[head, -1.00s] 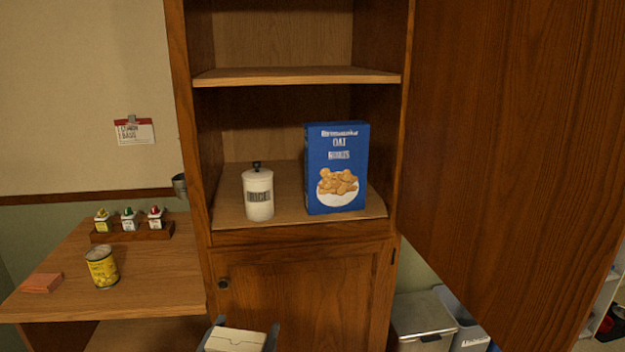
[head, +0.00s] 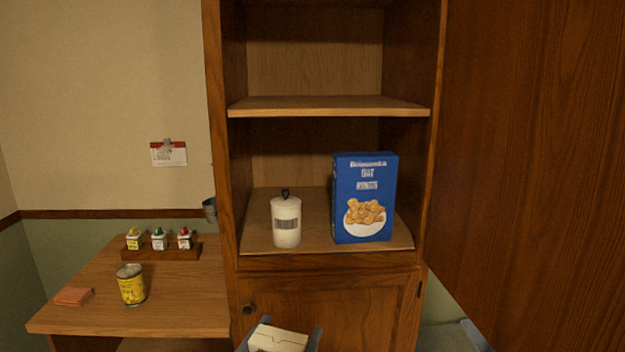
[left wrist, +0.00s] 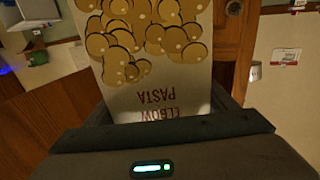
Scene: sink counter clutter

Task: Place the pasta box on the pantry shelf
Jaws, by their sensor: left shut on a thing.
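The pasta box (left wrist: 150,60) fills the middle of the left wrist view, its face reading "ELBOW PASTA" upside down with pictures of round yellow-brown pasta. My left gripper (head: 280,337) is shut on it, a finger on each side. In the head view only the pale top of the box (head: 278,340) shows at the bottom edge, in front of the lower cupboard door and below the shelf. The pantry shelf (head: 315,246) is in the open cabinet and holds a white lidded canister (head: 286,224) and a blue oat cereal box (head: 364,200). My right gripper is not in view.
An upper shelf board (head: 330,106) is above, its visible surface bare. The open cabinet door (head: 530,150) stands at right. A side table (head: 190,300) at left carries a yellow can (head: 131,286), a bottle rack (head: 160,252) and a salmon-coloured block (head: 73,296).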

